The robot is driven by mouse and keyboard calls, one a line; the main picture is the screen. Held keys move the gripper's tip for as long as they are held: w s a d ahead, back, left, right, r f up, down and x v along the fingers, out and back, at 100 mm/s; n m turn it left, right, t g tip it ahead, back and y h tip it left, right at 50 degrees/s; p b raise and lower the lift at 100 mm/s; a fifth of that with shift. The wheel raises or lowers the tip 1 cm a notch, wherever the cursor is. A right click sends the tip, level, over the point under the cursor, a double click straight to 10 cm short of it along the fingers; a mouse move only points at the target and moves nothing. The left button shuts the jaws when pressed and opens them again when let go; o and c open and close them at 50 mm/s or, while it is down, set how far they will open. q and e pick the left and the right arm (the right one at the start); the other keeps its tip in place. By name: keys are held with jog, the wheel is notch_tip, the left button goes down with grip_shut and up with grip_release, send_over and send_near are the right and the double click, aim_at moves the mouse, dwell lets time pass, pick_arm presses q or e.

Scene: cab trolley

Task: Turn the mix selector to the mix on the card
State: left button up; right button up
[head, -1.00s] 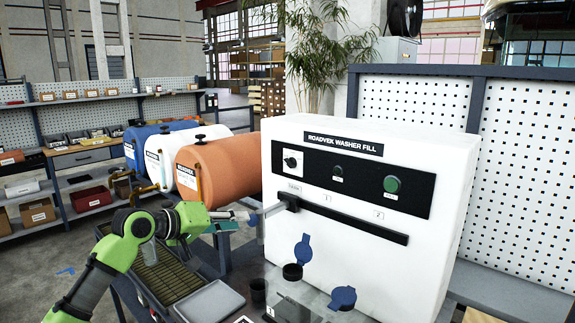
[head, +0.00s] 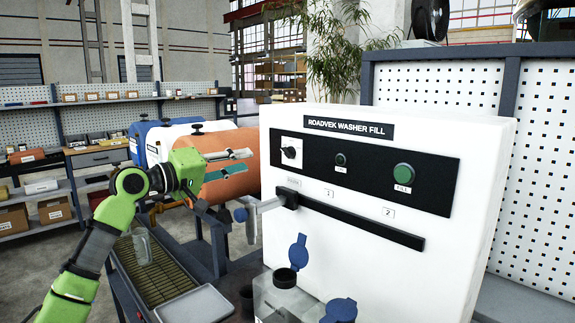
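The mix selector (head: 290,152) is a black knob on a white square plate, at the left of the black panel on the white Roadvek Washer Fill machine (head: 350,118). My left gripper (head: 245,163) is left of the knob, in front of the orange drum. Its two fingers are apart with nothing between them, and it does not touch the knob. The marks around the knob are too small to read. I cannot make out a mix card. My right gripper is not in view.
Green buttons (head: 403,174) sit right of the knob. An orange drum (head: 236,140) is behind my gripper.

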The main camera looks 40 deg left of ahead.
pick_arm(q)
jog(key=p, duration=0.4)
send_near(284, 153)
jog(key=w, duration=0.3)
jog(key=shift+w+d+r+p, duration=0.1)
jog(key=shift+w+r+p, duration=0.25)
jog(key=shift+w+p, duration=0.3)
jog(key=shift+w+d+f+p, duration=0.1)
jog(key=shift+w+p, duration=0.55)
jog(key=shift+w, duration=0.4)
jog(key=shift+w+d+f+p, duration=0.1)
jog(key=shift+w+p, duration=0.55)
jog(key=shift+w, duration=0.4)
jog(key=shift+w+f, duration=0.15)
jog(key=shift+w, duration=0.05)
jog(key=shift+d, duration=0.1)
grip_shut()
